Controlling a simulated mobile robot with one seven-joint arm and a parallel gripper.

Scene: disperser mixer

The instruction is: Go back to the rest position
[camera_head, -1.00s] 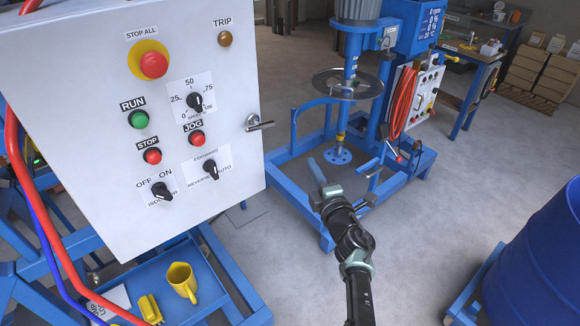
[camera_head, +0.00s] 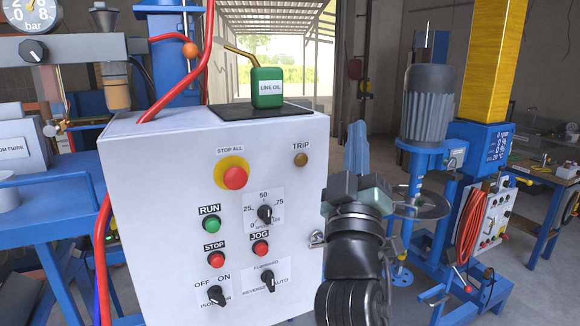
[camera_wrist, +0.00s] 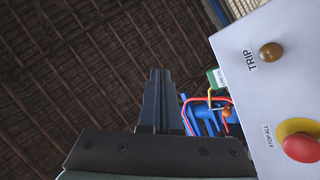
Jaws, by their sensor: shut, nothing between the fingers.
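My gripper (camera_head: 357,150) is raised in front of the right edge of the white control panel (camera_head: 150,190), its blue-grey fingers pointing up. The fingers are shut together and empty. In the wrist view my gripper (camera_wrist: 158,75) also shows with its fingers closed, pointing toward the roof. The panel (camera_wrist: 260,110) lies to the right there, with its amber TRIP lamp (camera_wrist: 270,52) and red STOP ALL button (camera_wrist: 300,147). My forearm hides part of the mixer's frame behind it in the head view.
A green oil can (camera_head: 267,88) stands on the panel's top. The blue disperser mixer (camera_head: 428,105) with its grey motor stands behind and right of my arm. A blue bench (camera_head: 50,190) is at the left. A pressure gauge (camera_head: 30,14) is at the top left.

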